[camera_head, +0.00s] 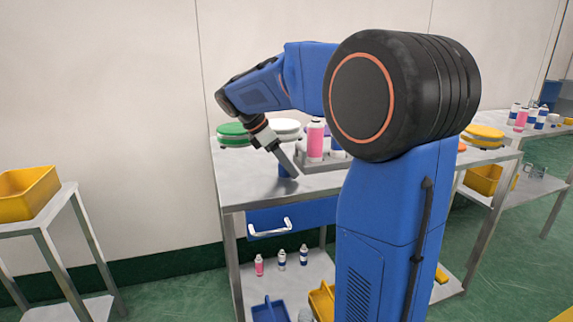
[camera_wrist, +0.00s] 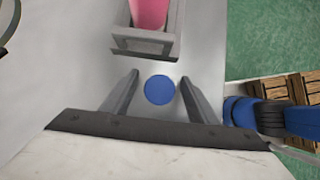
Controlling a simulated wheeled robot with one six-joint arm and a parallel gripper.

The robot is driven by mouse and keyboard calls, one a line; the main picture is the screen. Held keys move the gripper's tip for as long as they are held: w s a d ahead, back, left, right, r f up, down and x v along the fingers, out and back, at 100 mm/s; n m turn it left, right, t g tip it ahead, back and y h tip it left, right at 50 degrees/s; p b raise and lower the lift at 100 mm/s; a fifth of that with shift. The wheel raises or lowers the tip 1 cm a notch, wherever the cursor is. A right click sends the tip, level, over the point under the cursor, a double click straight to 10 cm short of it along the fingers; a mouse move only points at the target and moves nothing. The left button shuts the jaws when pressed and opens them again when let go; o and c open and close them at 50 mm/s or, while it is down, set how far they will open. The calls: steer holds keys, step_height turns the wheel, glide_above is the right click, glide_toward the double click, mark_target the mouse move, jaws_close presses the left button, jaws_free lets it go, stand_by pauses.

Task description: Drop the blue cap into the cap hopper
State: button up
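The blue cap (camera_wrist: 159,90) shows as a round blue disc in the wrist view. It lies between the two fingers of my gripper (camera_wrist: 160,84), with a gap on each side. The fingers are apart and touch nothing. In the head view my gripper (camera_head: 287,163) points down at the grey table top, and the blue cap (camera_head: 283,171) shows small and partly hidden beside the fingers. I cannot tell which container is the cap hopper; a yellow bin (camera_head: 27,192) stands on a separate stand at the far left.
A grey holder (camera_wrist: 145,46) with a pink can (camera_wrist: 150,12) stands just beyond the cap. In the head view the pink can (camera_head: 315,141) stands right of my gripper. Green (camera_head: 234,132) and white (camera_head: 284,126) round discs are behind. The table's left front (camera_head: 240,190) is clear.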

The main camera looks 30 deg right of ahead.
steer(key=v, duration=1.2)
steer(key=shift+r, duration=0.2)
